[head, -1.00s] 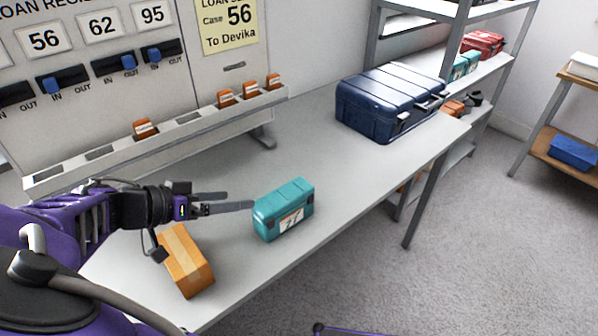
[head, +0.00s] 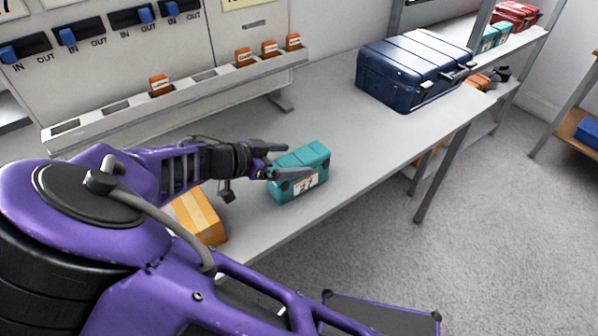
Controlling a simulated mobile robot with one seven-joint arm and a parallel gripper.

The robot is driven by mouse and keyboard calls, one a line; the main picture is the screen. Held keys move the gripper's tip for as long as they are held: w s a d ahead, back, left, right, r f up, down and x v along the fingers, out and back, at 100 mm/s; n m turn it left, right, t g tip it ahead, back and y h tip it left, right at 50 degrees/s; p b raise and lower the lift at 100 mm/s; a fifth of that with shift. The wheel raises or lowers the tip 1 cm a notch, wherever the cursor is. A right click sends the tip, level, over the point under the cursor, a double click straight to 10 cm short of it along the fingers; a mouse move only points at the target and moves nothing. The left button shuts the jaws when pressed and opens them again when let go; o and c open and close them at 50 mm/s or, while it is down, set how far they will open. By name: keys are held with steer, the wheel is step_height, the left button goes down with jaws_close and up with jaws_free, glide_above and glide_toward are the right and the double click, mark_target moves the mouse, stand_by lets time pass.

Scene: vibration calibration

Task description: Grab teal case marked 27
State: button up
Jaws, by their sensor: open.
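The teal case (head: 306,187) stands on the grey table, with a white label on its front that looks like 27. My gripper (head: 292,163) is open at the case's left end. One finger reaches along the back of the case and the other lies in front of its upper left part. I cannot tell whether the fingers touch it.
An orange-brown box (head: 199,216) sits left of the case, under my arm. A large dark blue case (head: 414,72) stands at the table's far end. A slotted rail (head: 120,113) with orange tags runs along the back. The table (head: 345,140) between is clear.

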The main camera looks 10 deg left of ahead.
mark_target(308, 158)
steer(key=x, duration=0.5)
steer(key=shift+w+d, duration=0.15)
steer(key=shift+d, duration=0.25)
jaws_close()
